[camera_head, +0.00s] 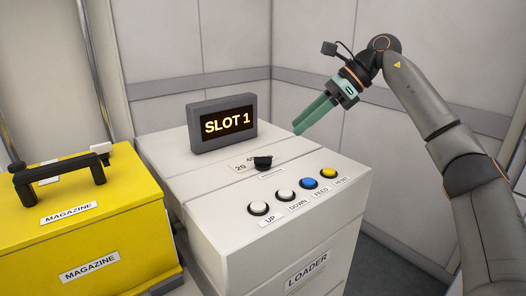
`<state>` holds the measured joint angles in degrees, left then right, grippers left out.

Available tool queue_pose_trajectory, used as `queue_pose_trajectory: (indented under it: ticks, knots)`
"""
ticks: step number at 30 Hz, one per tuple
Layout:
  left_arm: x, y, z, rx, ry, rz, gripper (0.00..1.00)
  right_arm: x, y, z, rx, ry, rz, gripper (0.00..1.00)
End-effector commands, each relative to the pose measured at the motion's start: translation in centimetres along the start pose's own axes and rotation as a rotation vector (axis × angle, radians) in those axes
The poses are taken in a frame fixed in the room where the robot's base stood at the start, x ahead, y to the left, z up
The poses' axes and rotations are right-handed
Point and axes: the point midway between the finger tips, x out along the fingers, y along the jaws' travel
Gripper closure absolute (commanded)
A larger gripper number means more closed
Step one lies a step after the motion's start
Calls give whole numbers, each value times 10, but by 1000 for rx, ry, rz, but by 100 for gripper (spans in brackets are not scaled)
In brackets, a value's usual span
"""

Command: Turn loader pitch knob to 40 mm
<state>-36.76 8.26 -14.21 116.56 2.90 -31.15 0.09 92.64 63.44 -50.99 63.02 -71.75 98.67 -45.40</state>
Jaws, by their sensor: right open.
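The loader (270,220) is a pale box with a black pitch knob (263,162) on its top. Marks "20" and a partly hidden "40" lie behind the knob. Which mark it points at is too small to tell. My right gripper (298,129), with green fingers, is in the air above the right back part of the loader, to the right of the knob and apart from it. It is open and empty. My left gripper is not in view.
A display (222,124) reading "SLOT 1" stands behind the knob. UP, DOWN, FEED and RESET buttons (308,183) line the front. A yellow magazine (85,215) with a black handle stands at the left. Grey walls are behind.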

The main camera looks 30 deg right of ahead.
Motion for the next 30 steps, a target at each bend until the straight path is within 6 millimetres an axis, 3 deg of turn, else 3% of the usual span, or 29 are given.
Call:
queue_pose_trajectory:
  ticks: [9,15,21,30]
  knots:
    - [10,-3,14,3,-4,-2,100,68,1,-2,-1,2,5,57]
    - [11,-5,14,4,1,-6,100,98,1,-1,0,1,4,57]
    - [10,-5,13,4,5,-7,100,110,1,0,0,0,2,57]
    - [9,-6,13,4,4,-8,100,110,1,0,0,0,2,61]
